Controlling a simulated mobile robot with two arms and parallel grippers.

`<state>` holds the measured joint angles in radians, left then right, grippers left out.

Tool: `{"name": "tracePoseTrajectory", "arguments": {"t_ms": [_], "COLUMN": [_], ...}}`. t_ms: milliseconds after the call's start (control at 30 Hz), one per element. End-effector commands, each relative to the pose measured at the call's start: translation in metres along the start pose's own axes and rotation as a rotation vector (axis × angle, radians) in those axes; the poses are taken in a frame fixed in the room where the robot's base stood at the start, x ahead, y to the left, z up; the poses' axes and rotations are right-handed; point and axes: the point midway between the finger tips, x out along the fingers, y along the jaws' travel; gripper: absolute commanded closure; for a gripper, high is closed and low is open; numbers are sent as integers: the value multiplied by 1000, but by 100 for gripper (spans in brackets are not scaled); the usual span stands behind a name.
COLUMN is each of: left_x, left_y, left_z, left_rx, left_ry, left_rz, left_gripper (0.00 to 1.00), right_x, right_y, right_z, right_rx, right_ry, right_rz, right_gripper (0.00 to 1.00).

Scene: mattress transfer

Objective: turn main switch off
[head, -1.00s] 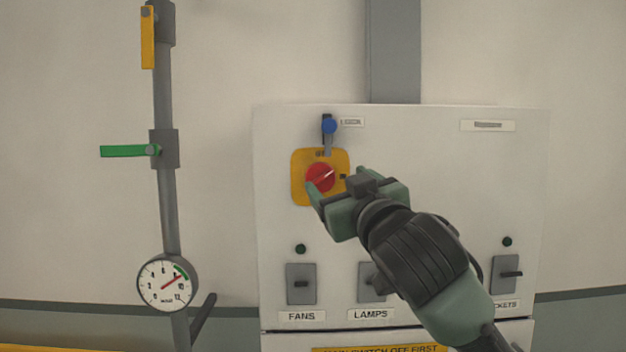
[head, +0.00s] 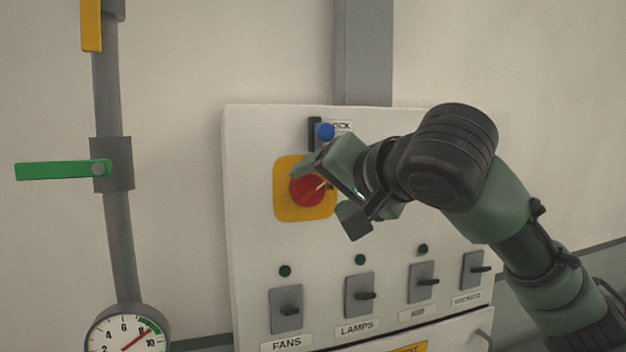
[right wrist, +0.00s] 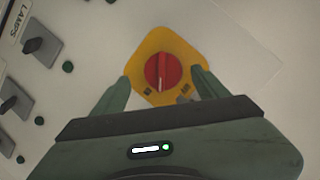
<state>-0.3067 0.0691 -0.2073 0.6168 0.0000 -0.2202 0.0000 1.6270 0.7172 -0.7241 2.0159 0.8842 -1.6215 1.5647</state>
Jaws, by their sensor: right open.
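The main switch is a red round knob (head: 304,189) with a white pointer mark, on a yellow plate (head: 287,211) on the white panel. In the head view the mark points up and right. My right gripper (head: 326,196) is open in front of the knob, its fingers partly covering the plate's right side. In the right wrist view the red knob (right wrist: 163,72) shows between and just beyond the open fingertips (right wrist: 162,82), and the yellow plate (right wrist: 151,43) lies behind. I cannot tell whether the fingers touch the knob. My left gripper is not in view.
A blue knob (head: 324,131) on a dark slot sits just above the plate. Below are several grey switches, including FANS (head: 286,309) and LAMPS (head: 360,295). At left stands a pipe with a green lever (head: 52,170) and a round gauge (head: 127,335).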

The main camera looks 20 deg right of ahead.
Motion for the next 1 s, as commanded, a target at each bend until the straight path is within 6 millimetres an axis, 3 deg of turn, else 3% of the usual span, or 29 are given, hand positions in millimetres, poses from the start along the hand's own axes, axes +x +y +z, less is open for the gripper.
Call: {"name": "tracePoseTrajectory", "arguments": {"t_ms": [200,533,767,1000], "left_x": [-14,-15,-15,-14], "left_y": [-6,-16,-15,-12], "left_z": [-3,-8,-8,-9], "left_rx": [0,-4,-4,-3], "left_ry": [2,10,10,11], "left_rz": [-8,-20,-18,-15], "left_gripper": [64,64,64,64], "right_x": [24,29,29,29], "right_y": [-1,0,0,0], "right_z": [-1,0,1,1], "right_rx": [0,-1,-1,-4], "right_ry": [-1,1,0,-1], "right_rz": [1,-2,-1,1], "right_gripper": [26,26,88,88]}}
